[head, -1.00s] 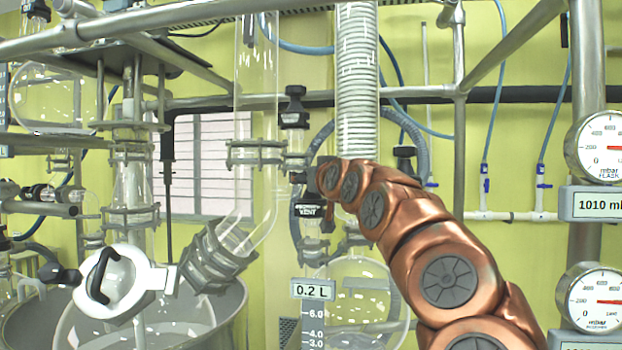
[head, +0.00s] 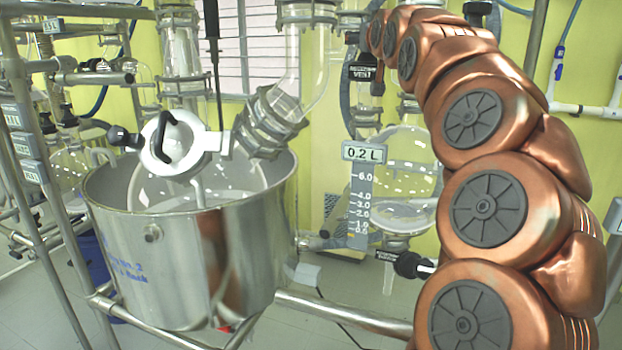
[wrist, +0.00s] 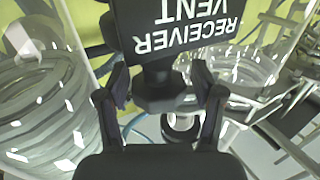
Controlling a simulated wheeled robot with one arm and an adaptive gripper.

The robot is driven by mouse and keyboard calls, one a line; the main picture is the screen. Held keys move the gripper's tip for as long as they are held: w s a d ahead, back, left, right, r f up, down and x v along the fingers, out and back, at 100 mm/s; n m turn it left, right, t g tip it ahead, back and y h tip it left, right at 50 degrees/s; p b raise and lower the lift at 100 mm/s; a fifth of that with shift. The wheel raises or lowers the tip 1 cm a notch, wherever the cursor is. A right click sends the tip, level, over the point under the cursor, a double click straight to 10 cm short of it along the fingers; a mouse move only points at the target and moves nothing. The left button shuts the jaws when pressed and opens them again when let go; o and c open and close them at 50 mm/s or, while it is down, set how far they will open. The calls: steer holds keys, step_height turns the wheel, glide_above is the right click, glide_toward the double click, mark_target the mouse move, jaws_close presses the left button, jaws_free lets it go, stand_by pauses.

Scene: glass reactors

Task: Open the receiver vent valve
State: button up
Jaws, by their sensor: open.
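The black receiver vent label (wrist: 185,25) shows upside down at the top of the wrist view. It also shows in the head view (head: 362,73), just left of my arm's far end. Just below the label in the wrist view is a dark valve knob (wrist: 163,92). My gripper (wrist: 162,100) is open, with one finger on each side of the knob. I cannot tell whether either finger touches it. In the head view the gripper is small and mostly hidden at the end of my copper arm.
The glass receiver (head: 400,170) hangs below the label, beside a 0.2 L level display (head: 364,152). A steel bath (head: 190,265) stands at left, under clamped glass tubing (head: 300,65). A coiled glass condenser (wrist: 45,115) is close on the left in the wrist view.

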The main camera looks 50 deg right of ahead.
steer(key=shift+s+d+f+m+g+h+b, duration=0.1)
steer(key=shift+f+m+g+h+b, duration=0.05)
steer(key=shift+m+g+h+b, duration=0.9)
